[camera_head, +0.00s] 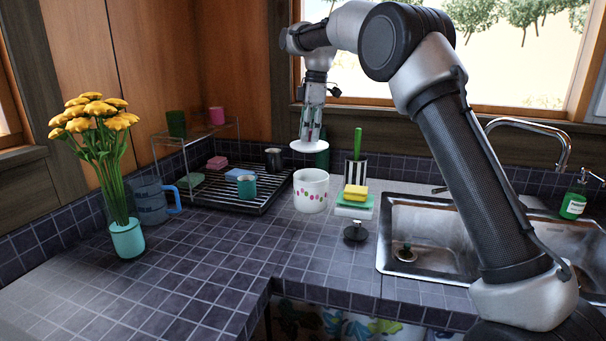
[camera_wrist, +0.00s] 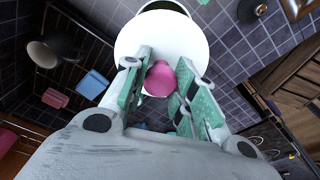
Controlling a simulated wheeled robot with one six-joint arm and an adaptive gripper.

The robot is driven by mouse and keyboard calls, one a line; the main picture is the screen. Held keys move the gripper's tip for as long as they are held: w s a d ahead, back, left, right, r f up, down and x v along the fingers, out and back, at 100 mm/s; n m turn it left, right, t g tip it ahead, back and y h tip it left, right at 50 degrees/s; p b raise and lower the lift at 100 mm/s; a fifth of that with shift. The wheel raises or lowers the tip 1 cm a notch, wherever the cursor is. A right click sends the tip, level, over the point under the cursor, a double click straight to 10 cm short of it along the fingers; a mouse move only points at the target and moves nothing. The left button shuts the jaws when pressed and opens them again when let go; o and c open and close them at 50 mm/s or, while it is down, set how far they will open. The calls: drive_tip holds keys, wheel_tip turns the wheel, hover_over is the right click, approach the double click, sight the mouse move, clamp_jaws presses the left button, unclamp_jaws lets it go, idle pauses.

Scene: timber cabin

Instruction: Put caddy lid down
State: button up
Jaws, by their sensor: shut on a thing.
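The caddy lid (camera_head: 309,147) is a white disc with a pink knob. It is level in the air above the counter in the head view, and its top fills the upper middle of the wrist view (camera_wrist: 185,38). My gripper (camera_head: 312,132) is shut on the knob from above, and its green-padded fingers (camera_wrist: 160,80) sit on either side of it. A white pot with coloured dots (camera_head: 311,192), likely the caddy, stands on the counter below the lid. The lid is apart from it. The inside of the pot is hidden in the head view.
A black dish rack (camera_head: 222,190) with cups and sponges is left of the pot. A striped holder (camera_head: 355,173), yellow sponge (camera_head: 355,192) and black-knobbed item (camera_head: 355,233) are to its right, before the sink (camera_head: 425,222). Tiled counter in front is clear.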

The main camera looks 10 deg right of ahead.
sight(300, 146)
drive_tip(key=s+a+r, duration=0.1)
drive_tip(key=a+r, duration=0.1)
drive_tip(key=a, duration=0.1)
drive_tip(key=shift+s+r, duration=0.25)
drive_tip(key=shift+s, duration=0.1)
drive_tip(key=s+a+f+n, duration=0.25)
drive_tip(key=s+a, duration=0.35)
drive_tip(key=s, duration=0.5)
drive_tip(key=shift+m, duration=0.85)
drive_tip(key=s+f, duration=0.2)
drive_tip(key=f, duration=0.3)
drive_tip(key=s+f, duration=0.2)
drive_tip(key=f, duration=0.3)
drive_tip(key=s+f, duration=0.2)
drive_tip(key=f, duration=0.3)
drive_tip(key=shift+s+d+f, duration=0.15)
drive_tip(key=shift+f, duration=2.2)
drive_tip(key=o, duration=1)
drive_tip(key=shift+f, duration=0.15)
